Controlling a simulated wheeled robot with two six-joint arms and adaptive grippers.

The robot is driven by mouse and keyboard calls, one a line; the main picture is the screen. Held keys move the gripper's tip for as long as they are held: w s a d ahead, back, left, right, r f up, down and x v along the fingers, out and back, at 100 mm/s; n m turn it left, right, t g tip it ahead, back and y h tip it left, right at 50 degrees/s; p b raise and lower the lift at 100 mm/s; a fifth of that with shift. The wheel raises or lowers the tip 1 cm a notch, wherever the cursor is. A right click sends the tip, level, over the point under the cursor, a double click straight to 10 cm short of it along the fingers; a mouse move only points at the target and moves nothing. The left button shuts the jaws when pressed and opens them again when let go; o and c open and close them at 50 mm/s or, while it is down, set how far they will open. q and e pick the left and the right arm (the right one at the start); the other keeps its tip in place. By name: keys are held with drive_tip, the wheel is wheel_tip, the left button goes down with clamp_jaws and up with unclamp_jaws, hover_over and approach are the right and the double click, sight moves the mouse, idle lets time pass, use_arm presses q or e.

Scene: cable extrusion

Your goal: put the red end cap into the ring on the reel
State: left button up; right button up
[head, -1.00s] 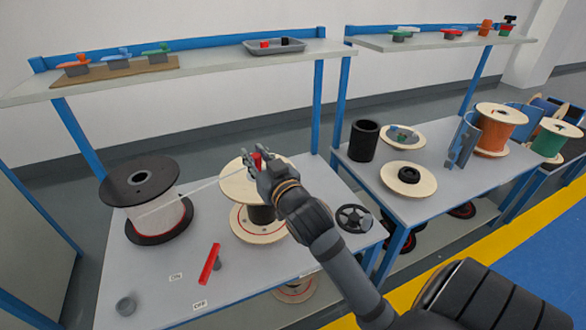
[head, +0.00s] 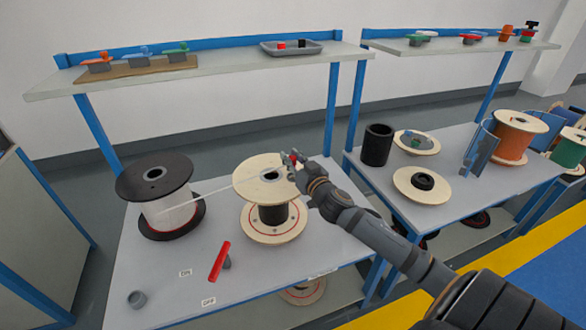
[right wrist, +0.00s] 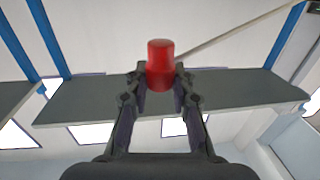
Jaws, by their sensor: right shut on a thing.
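My right gripper (head: 292,162) is above the right edge of the top flange of the wooden reel with a black core (head: 272,215). It is shut on the red end cap (head: 293,157). In the right wrist view the cap (right wrist: 160,66) stands upright between the fingertips (right wrist: 160,88). A dark round opening (head: 270,174) shows in the middle of the reel's flange, left of the gripper; I cannot tell whether it is the ring. A pale cable (head: 212,190) runs from the black-flanged reel (head: 157,200) towards the wooden reel. My left gripper is not in view.
A shelf (head: 220,72) with a grey tray (head: 290,50) is behind. More reels stand on the right bench (head: 455,205).

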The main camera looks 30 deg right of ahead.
drive_tip(key=f, duration=0.4)
drive_tip(key=shift+w+d+b, duration=0.2)
drive_tip(key=shift+d+b, duration=0.1)
drive_tip(key=shift+b, duration=0.05)
drive_tip(key=o, duration=0.9)
drive_tip(key=shift+f, duration=0.1)
drive_tip(key=shift+o, duration=0.2)
